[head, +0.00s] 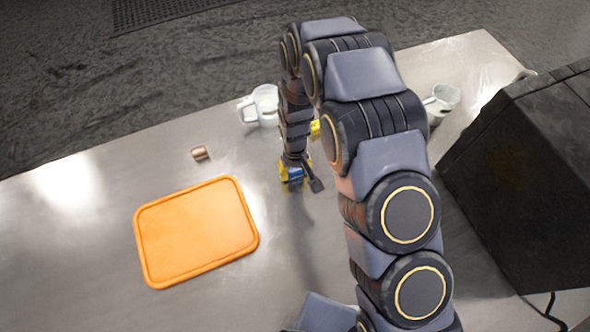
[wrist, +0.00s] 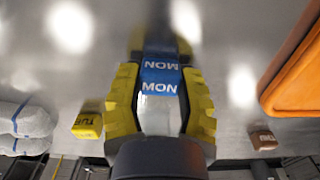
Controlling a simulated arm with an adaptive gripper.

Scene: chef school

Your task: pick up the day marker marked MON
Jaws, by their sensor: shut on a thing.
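The blue day marker reading MON (wrist: 160,87) sits between the two yellow fingers of my gripper (wrist: 160,104) in the wrist view. The fingers press it from both sides. A second MON, turned upside down, shows just above it, as a mirror image on the shiny steel or another face; I cannot tell which. In the head view my gripper (head: 293,174) is low over the table, with a bit of the blue marker (head: 296,173) showing. My arm hides part of this area. A yellow marker reading TUE (wrist: 88,121) lies to the left in the wrist view.
An orange cutting board (head: 197,232) lies left of my gripper, with a small copper-brown block (head: 199,153) behind it. A white mug (head: 263,104) stands behind, and another cup (head: 442,100) stands behind my arm. A large black box (head: 530,170) fills the right.

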